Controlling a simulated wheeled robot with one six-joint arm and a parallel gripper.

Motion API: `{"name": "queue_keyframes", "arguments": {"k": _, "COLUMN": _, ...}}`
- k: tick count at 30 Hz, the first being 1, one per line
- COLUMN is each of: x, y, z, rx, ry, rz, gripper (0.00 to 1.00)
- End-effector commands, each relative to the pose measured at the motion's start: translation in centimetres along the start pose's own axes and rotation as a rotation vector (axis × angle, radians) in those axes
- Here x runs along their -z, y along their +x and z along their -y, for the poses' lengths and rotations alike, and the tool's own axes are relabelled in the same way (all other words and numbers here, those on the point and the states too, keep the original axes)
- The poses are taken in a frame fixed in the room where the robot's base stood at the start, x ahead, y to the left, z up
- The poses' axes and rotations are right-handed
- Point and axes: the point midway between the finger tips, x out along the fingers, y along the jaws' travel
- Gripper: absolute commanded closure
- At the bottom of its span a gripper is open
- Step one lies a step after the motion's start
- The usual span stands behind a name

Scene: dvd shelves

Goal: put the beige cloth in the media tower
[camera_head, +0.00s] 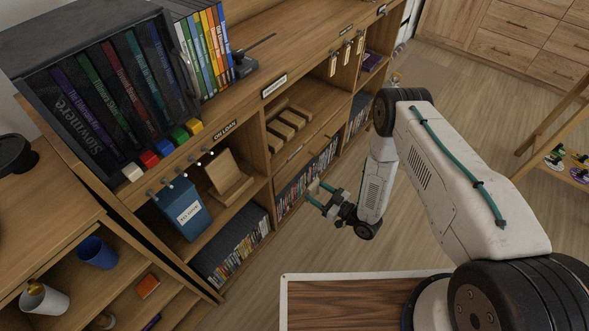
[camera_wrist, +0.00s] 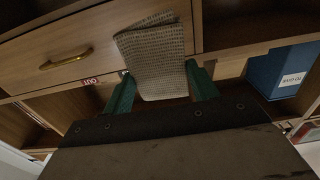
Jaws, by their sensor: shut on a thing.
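The beige cloth (camera_wrist: 154,62) is a woven, folded piece in the wrist view. My gripper (camera_wrist: 162,88) is shut on it, with a green finger at each side, and the cloth extends beyond the fingertips. In the head view my gripper (camera_head: 319,195) is in front of the long wooden shelf unit, at its lower shelves; the cloth is too small to make out clearly there. A tall black case (camera_head: 98,38) with several dark-spined volumes stands at the upper left; I cannot tell whether it is the media tower.
The wooden shelf unit (camera_head: 262,137) holds rows of cases, a blue box (camera_head: 187,212) and a wooden holder (camera_head: 228,178). Small coloured blocks (camera_head: 149,159) line its top. A drawer with a brass handle (camera_wrist: 66,60) shows in the wrist view. Open floor (camera_head: 262,268) lies in front.

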Motion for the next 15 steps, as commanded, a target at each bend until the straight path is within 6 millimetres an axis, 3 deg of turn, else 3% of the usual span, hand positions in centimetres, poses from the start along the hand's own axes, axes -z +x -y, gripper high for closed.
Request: {"name": "queue_keyframes", "arguments": {"k": 15, "x": 0.0, "y": -4.2, "z": -0.1, "rx": -0.002, "ry": 0.001, "rz": -0.001, "gripper": 0.7}}
